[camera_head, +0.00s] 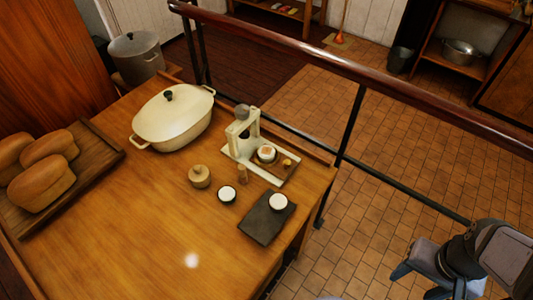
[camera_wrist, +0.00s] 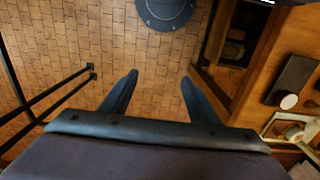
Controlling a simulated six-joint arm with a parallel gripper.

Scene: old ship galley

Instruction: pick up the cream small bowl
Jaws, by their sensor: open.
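Two small round pale vessels stand on the right part of the wooden table in the head view. One (camera_head: 278,201) is on a dark slate board (camera_head: 262,222), and the other (camera_head: 227,194) is on the bare wood to its left. Either may be the cream small bowl; I cannot tell which at this size. The one on the slate also shows at the right of the wrist view (camera_wrist: 288,102). My gripper (camera_wrist: 158,82) is open and empty. It is over the tiled floor, off the table's right side and well apart from both vessels.
A cream lidded casserole (camera_head: 173,118), a pale press-like stand (camera_head: 243,135) holding a small cup (camera_head: 266,154), and a wooden lidded pot (camera_head: 199,176) share the table. A bread tray (camera_head: 105,145) is at left. A rail (camera_head: 350,70) runs behind. The table front is clear.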

